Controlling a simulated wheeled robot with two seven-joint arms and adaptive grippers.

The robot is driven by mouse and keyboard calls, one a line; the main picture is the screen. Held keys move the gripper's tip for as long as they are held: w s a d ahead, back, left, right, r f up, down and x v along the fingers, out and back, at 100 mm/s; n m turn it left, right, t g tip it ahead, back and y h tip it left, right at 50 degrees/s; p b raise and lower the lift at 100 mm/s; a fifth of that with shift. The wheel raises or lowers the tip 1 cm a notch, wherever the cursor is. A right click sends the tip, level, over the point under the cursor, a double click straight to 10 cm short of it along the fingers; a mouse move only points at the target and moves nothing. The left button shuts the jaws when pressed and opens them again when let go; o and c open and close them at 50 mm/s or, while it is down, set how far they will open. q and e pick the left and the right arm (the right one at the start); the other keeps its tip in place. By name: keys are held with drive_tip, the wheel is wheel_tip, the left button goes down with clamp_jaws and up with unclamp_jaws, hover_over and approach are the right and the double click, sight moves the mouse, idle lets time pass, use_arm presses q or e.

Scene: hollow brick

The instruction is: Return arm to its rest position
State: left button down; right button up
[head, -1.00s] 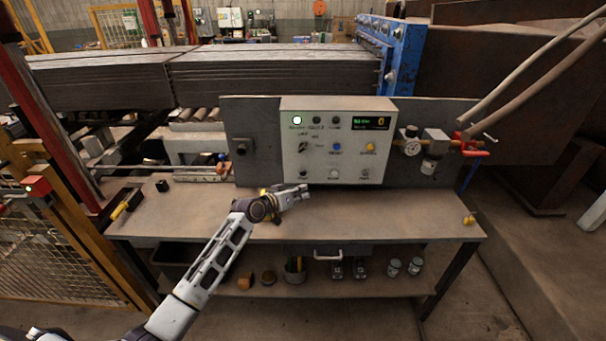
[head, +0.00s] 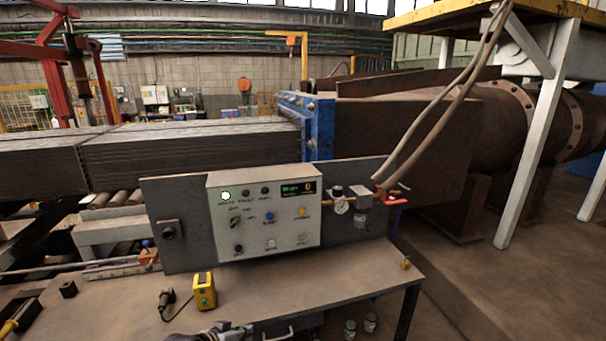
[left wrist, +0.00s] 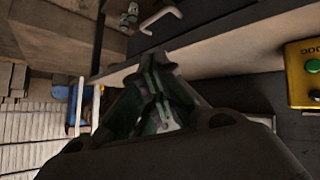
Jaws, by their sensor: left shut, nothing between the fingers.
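My left gripper (head: 225,331) shows at the bottom edge of the head view, low at the bench's front edge, with most of the arm out of frame. In the left wrist view its fingers (left wrist: 152,72) are closed together with nothing between them. The workbench (head: 330,294) lies in front of it. A yellow box (head: 204,291) stands on the bench just behind the gripper; it also shows at the right of the left wrist view (left wrist: 303,72), apart from the fingers. My right gripper is in neither view.
A grey control panel (head: 264,219) with a lit display stands at the bench's back. A black corded device (head: 166,300) lies beside the yellow box. Jars (head: 350,328) sit below the bench top. A bench handle (left wrist: 160,19) shows near the fingers. The bench's right part is mostly clear.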

use_arm(q)
drive_tip(key=s+a+f+g+y, duration=0.1)
drive_tip(key=s+a+g+y, duration=0.15)
drive_tip(key=s, duration=0.95)
drive_tip(key=s+a+g+y, duration=0.2)
drive_tip(key=s+a, duration=0.1)
drive_tip(key=s, duration=0.8)
drive_tip(key=s+f+g, duration=0.2)
drive_tip(key=s+f, duration=0.1)
drive_tip(key=f, duration=3.1)
drive_tip(key=s+a+f, duration=0.2)
drive_tip(key=s+f, duration=0.7)
drive_tip(key=s, duration=0.2)
drive_tip(key=s+a+f, duration=0.2)
drive_tip(key=s+f, duration=0.8)
drive_tip(key=s, duration=0.1)
drive_tip(key=shift+a+g, duration=0.15)
drive_tip(key=shift+g, duration=0.3)
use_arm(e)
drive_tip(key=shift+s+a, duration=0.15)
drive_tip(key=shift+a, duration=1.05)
use_arm(q)
drive_tip(key=shift+y, duration=0.25)
